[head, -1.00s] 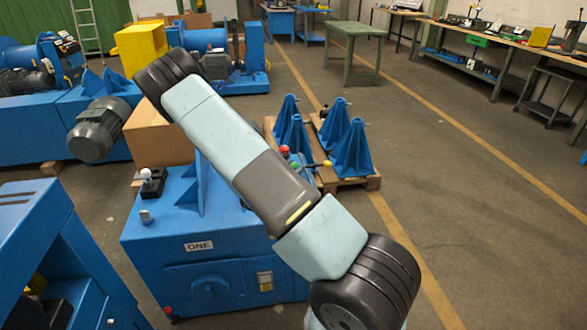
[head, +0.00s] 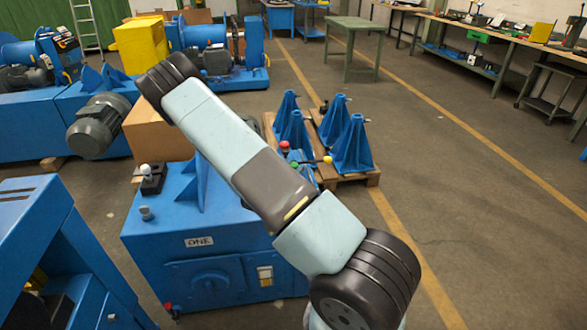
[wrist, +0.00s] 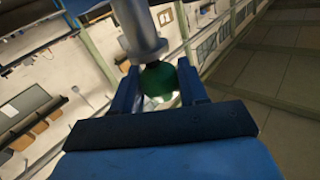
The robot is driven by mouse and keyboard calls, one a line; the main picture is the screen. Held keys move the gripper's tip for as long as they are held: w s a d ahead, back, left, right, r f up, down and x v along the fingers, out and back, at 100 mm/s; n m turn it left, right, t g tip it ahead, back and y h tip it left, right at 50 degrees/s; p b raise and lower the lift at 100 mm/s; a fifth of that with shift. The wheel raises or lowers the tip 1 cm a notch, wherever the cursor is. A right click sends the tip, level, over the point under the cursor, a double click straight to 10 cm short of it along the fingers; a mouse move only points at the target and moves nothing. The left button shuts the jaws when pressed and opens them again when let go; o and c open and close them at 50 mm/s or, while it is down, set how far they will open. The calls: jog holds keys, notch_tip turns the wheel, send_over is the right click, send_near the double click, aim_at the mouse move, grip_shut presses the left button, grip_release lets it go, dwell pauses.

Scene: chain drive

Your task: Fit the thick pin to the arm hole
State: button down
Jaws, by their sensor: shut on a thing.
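In the wrist view my gripper (wrist: 160,88) has its two blue jaws on either side of a round green knob (wrist: 158,80). The jaws are shut on it. A thick grey metal cylinder with a wider collar (wrist: 143,42) stands right beyond the knob, at the top of the picture. I cannot tell whether this cylinder is the pin's own shank or another part. No arm hole can be made out.
A blue machine marked ONE (head: 215,262) stands in front, with a white-knobbed black block (head: 152,180) on top. A grey motor (head: 100,127) and a cardboard box (head: 158,135) are behind it. Blue cones (head: 352,148) stand on pallets at the right.

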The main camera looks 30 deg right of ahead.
jog(key=shift+f, duration=1.7)
jog(key=c, duration=0.5)
grip_release()
jog(key=shift+a, duration=0.1)
jog(key=v, duration=1.3)
jog(key=shift+a, duration=0.25)
jog(key=shift+s, duration=0.1)
